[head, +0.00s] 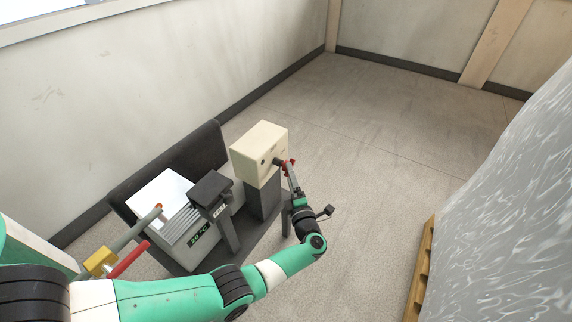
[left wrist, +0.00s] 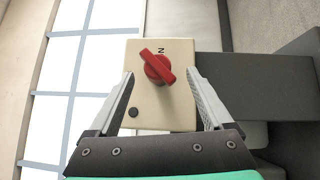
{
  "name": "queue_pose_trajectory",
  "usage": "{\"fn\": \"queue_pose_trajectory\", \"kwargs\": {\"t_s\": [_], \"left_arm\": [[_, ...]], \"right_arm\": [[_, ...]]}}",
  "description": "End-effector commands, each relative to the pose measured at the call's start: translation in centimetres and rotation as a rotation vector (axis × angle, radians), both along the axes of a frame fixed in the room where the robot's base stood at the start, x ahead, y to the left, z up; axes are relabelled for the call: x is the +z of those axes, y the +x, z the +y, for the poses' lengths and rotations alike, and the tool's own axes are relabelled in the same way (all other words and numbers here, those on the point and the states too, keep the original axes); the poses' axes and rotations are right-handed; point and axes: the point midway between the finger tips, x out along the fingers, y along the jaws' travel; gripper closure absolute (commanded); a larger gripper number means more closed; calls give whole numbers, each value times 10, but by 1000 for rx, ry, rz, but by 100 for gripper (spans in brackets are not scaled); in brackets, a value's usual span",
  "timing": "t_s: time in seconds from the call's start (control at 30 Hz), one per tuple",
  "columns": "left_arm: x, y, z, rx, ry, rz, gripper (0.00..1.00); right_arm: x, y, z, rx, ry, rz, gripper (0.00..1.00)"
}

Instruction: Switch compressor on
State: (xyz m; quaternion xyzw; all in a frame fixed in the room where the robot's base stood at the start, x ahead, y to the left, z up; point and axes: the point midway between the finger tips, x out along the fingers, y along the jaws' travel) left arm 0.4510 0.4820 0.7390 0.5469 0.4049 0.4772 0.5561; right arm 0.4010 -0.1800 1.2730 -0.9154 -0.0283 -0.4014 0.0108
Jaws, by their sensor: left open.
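A cream switch box (head: 259,148) sits on a dark post in the middle of the head view. A red rotary switch (head: 290,166) sticks out of its right face. In the left wrist view the red switch (left wrist: 158,67) is on the cream face of the box (left wrist: 160,108), its handle lying diagonally, with part of a printed label beside it. My left gripper (head: 285,164) is at that face. In the left wrist view its fingers (left wrist: 160,78) are spread, one on each side of the switch, with gaps between. My right gripper does not show.
A dark machine base (head: 262,235) carries a grey unit with a green temperature display (head: 199,237) and a dark box on a post (head: 211,188). A red lever (head: 130,259) is at the left. A wrapped pallet load (head: 510,220) stands at the right. Open floor lies behind.

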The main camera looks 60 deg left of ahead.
Motion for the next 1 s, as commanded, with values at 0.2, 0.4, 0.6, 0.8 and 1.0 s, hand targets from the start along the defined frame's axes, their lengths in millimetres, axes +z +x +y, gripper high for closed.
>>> {"fn": "queue_pose_trajectory", "kwargs": {"t_s": [0.2, 0.4, 0.6, 0.8, 1.0], "left_arm": [[-1, 9, 48, 3, 1, -2, 16], [3, 15, 68, -1, 1, 1, 16], [5, 15, 70, -2, 2, 2, 16], [5, 15, 69, -2, 2, 2, 39], [5, 15, 69, -2, 1, 1, 75]], "right_arm": [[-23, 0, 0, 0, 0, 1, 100], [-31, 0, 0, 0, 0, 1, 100], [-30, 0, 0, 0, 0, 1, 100], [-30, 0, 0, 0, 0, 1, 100], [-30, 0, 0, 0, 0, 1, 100]]}}
